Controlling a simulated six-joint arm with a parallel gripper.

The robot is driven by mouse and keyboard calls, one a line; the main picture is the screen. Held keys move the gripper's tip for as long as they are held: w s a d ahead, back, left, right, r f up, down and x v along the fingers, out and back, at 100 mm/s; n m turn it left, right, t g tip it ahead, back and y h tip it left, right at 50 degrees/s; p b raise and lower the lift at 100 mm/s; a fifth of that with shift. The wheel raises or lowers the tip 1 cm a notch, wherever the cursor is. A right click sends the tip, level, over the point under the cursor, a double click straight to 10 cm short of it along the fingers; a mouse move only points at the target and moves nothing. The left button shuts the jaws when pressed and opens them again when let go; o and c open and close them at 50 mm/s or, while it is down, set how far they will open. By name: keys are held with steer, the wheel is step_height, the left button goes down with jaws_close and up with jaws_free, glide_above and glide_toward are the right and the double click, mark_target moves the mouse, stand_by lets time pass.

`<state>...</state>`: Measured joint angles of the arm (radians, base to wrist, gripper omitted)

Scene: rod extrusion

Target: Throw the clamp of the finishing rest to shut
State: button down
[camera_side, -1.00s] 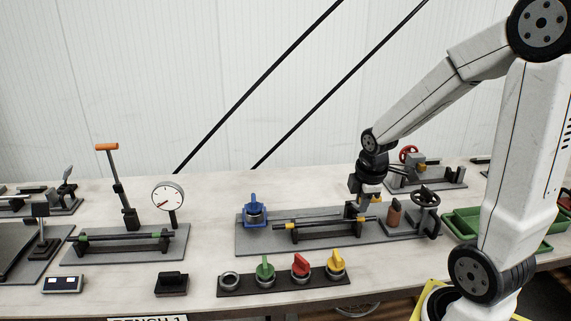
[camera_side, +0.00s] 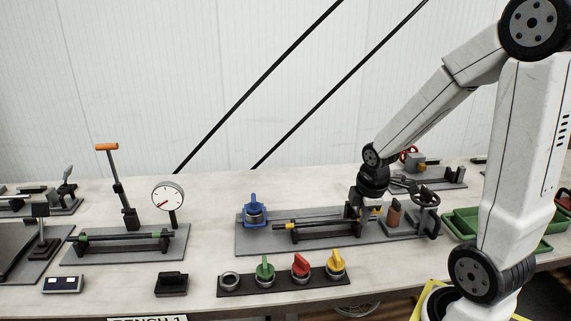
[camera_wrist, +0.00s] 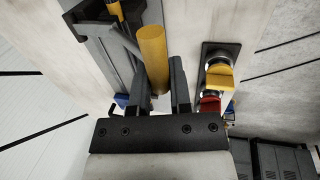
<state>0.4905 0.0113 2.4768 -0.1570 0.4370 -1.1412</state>
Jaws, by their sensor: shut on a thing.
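A yellow cylindrical handle (camera_wrist: 153,52) stands between the two fingers of my gripper (camera_wrist: 158,90) in the wrist view; I take it to be the clamp's handle. My gripper is shut on it. In the side view, my gripper (camera_side: 368,210) is low over the right part of the middle fixture, and a bit of yellow (camera_side: 376,211) shows beside it. The fixture's plate (camera_side: 262,243) carries a dark rod (camera_side: 318,224) with a yellow band, lying on a dark support. My gripper hides the clamp's base, so whether it is shut cannot be seen.
A copper-brown cylinder (camera_side: 394,214) and a handwheel (camera_side: 427,198) stand close to the right of my gripper. A blue clamp-like part (camera_side: 254,211) is at the plate's left end. A strip of coloured knobs (camera_side: 285,282) lies in front. Green trays (camera_side: 465,222) are at right.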

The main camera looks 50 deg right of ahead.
steer(key=shift+s+a+f, duration=0.15)
steer(key=shift+f, duration=0.35)
steer(key=shift+s+a+f, duration=0.15)
steer(key=shift+f, duration=0.35)
steer(key=c, duration=0.6)
jaws_free()
steer(key=shift+o, duration=0.2)
steer(key=shift+r, duration=0.15)
steer(key=v, duration=0.7)
steer(key=shift+r, duration=0.3)
steer(key=shift+a, duration=0.1)
